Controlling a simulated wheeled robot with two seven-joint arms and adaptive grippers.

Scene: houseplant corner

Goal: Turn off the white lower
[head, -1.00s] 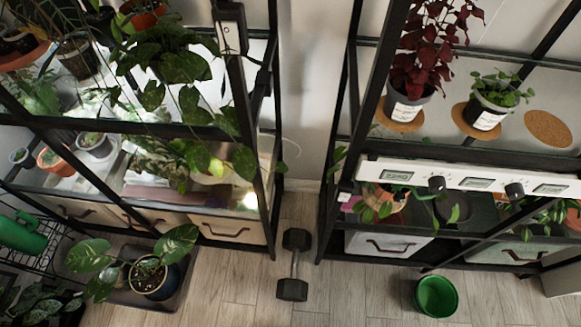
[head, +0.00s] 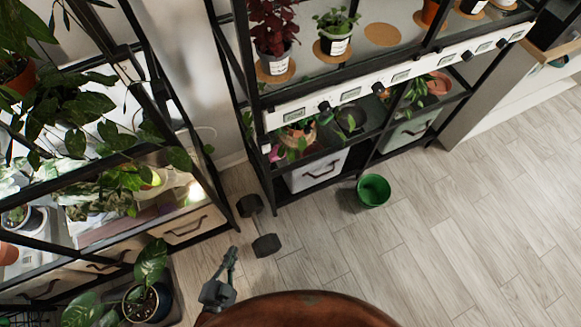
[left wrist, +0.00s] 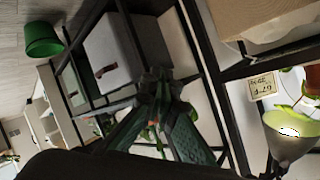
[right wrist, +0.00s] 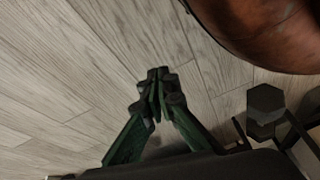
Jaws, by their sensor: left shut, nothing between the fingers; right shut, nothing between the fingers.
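A long white control panel (head: 400,75), with small displays and black knobs, runs along the shelf edge of the right rack. My right gripper (right wrist: 158,76) is shut and empty over the floor, seen only in the right wrist view.
A dumbbell (head: 266,245) lies on the floor between the racks. A green bucket (head: 373,190) stands before the right rack. A potted plant (head: 146,302) is at bottom left. The wooden floor (head: 450,230) at right is clear.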

